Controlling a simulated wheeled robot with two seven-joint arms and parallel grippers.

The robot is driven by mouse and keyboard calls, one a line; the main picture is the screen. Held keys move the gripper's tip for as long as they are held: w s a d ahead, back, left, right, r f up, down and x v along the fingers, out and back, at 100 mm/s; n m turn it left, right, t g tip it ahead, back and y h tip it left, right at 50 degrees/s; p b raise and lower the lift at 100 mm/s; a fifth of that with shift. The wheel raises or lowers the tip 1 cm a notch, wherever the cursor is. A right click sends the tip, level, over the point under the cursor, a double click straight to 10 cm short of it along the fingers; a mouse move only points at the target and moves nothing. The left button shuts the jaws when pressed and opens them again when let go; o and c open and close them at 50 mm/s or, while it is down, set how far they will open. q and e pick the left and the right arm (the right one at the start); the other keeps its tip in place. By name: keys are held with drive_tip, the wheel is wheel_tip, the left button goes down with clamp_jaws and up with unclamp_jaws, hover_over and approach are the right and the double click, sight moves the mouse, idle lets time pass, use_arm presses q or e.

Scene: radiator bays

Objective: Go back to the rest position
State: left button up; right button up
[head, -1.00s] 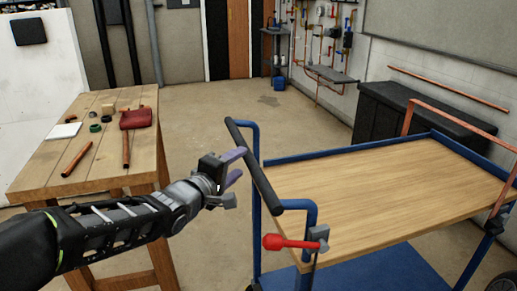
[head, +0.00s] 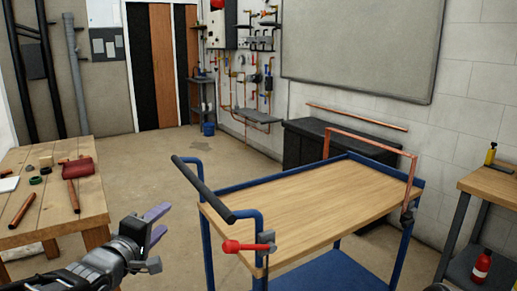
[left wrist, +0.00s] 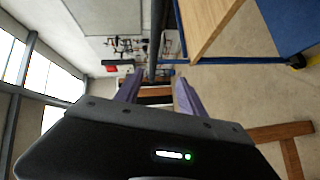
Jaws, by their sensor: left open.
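My left gripper (head: 154,226) is at the lower left of the head view, left of the cart's handle and apart from it. Its purple fingers are spread with nothing between them. The fingers also show in the left wrist view (left wrist: 157,92), open and empty. The blue cart (head: 250,222) with a bare wooden top stands in the middle, its black handle (head: 203,190) nearest my left gripper. A red-handled clamp-like part (head: 245,246) sits at the cart's near corner.
A wooden table (head: 50,212) on the left holds a red pouch (head: 77,168), copper pipes and small rings. A workbench (head: 490,185) with a red bottle (head: 481,265) below stands at the right. A black chest (head: 305,145) is behind the cart. Floor between table and cart is clear.

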use_arm(q)
drive_tip(key=s+d+f+m+g+p, duration=0.1)
drive_tip(key=s+d+f+m+g, duration=0.15)
drive_tip(key=f, duration=0.65)
drive_tip(key=s+d+f+m+g+p, duration=0.1)
drive_tip(key=s+f+m+g+p, duration=0.15)
drive_tip(key=f, duration=0.75)
drive_tip(key=s+d+f+m+g, duration=0.15)
drive_tip(key=f+m, duration=0.25)
drive_tip(key=f, duration=0.5)
drive_tip(key=s+d+f+g+p, duration=0.1)
drive_tip(key=s+d+f+g, duration=0.2)
drive_tip(key=s+f, duration=0.2)
drive_tip(key=s+d+f+m+g+p, duration=0.1)
drive_tip(key=s+d+f+g+p, duration=0.1)
drive_tip(key=s, duration=0.9)
drive_tip(key=s+d+f+m+g+p, duration=0.1)
drive_tip(key=s+d+f+g, duration=0.3)
drive_tip(key=s+f, duration=0.4)
drive_tip(key=shift+s+d+f+h+p, duration=0.4)
drive_tip(key=shift+s+d+p, duration=0.25)
drive_tip(key=shift+d, duration=0.2)
use_arm(e)
wheel_tip(320, 180, up, 9)
drive_tip(key=shift+w+f, duration=0.15)
drive_tip(key=shift+w, duration=0.25)
